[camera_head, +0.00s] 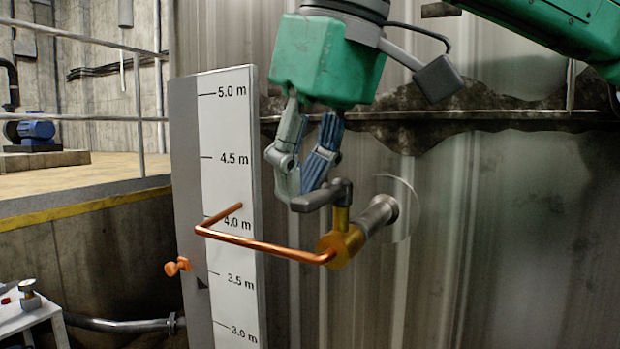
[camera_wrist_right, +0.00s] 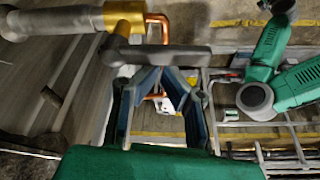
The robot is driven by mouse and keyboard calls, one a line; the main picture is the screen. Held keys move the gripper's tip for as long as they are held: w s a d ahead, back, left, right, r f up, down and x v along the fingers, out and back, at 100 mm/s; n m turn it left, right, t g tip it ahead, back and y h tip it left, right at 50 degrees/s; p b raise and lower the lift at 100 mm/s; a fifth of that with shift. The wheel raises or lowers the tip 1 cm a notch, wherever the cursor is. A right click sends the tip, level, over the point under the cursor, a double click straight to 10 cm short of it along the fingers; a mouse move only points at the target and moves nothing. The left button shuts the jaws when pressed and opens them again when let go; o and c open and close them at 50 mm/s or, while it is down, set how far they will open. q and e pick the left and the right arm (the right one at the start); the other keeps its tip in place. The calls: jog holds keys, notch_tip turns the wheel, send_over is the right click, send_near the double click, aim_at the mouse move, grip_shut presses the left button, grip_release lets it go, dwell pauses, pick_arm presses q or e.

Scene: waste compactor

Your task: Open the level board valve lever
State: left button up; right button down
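The valve lever (camera_head: 318,197) is a dark grey handle on top of a brass valve body (camera_head: 341,245), and it points left. The valve sits on a short grey pipe stub from the metal wall. A copper pipe (camera_head: 268,246) runs from it across the white level board (camera_head: 228,120). My right gripper (camera_head: 300,187) points down just above the free end of the lever. In the right wrist view, its blue-padded fingers (camera_wrist_right: 162,78) are apart, and the lever (camera_wrist_right: 165,54) crosses close beyond their tips. I cannot tell whether they touch it. My left gripper is not in view.
The corrugated metal wall (camera_head: 520,230) stands close behind the valve. An orange knob (camera_head: 177,266) sticks out at the board's left edge. A railing (camera_head: 137,90) and raised floor are at the far left. A white box (camera_head: 32,325) is at the lower left.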

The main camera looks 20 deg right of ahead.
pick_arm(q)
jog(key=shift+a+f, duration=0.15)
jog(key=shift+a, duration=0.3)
pick_arm(e)
jog(key=shift+s+a, duration=0.35)
jog(key=shift+s, duration=0.15)
jog(key=shift+a, duration=0.1)
